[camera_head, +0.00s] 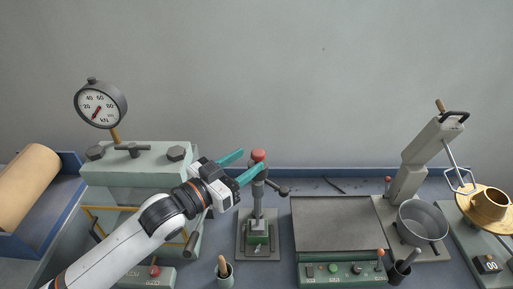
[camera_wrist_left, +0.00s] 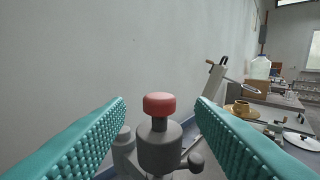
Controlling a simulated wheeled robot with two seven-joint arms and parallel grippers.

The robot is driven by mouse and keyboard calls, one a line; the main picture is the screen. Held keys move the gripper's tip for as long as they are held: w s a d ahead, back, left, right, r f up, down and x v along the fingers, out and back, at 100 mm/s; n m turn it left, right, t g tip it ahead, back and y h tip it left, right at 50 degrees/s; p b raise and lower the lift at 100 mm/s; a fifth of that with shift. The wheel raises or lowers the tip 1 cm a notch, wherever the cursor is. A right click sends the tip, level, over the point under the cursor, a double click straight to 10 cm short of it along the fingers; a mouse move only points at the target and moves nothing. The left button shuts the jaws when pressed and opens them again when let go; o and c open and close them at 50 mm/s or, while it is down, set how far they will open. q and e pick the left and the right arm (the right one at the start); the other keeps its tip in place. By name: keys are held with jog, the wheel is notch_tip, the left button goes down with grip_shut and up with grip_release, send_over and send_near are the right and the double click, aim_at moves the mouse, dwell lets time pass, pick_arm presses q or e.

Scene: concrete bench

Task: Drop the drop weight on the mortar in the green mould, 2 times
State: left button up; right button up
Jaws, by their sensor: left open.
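The drop weight stands upright on its stand, a grey cylinder (camera_wrist_left: 160,150) with a red knob (camera_head: 258,155) on top. In the left wrist view the red knob (camera_wrist_left: 159,104) is centred between the fingers, beyond the fingertips. The green mould (camera_head: 257,238) sits at the foot of the stand, below the weight; the mortar in it cannot be made out. My left gripper (camera_head: 244,167) is open and empty, with its teal fingers beside the red knob. My right gripper is not in view.
A press with a round dial (camera_head: 101,103) stands at the left, near my arm. A flat grey-topped machine (camera_head: 338,224) and a mixer with a bowl (camera_head: 422,219) are at the right.

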aim_at(254, 156)
pick_arm(q)
jog(key=p+x, duration=0.1)
jog(key=x, duration=0.4)
jog(key=shift+a, duration=0.1)
grip_shut()
jog(key=shift+r, duration=0.15)
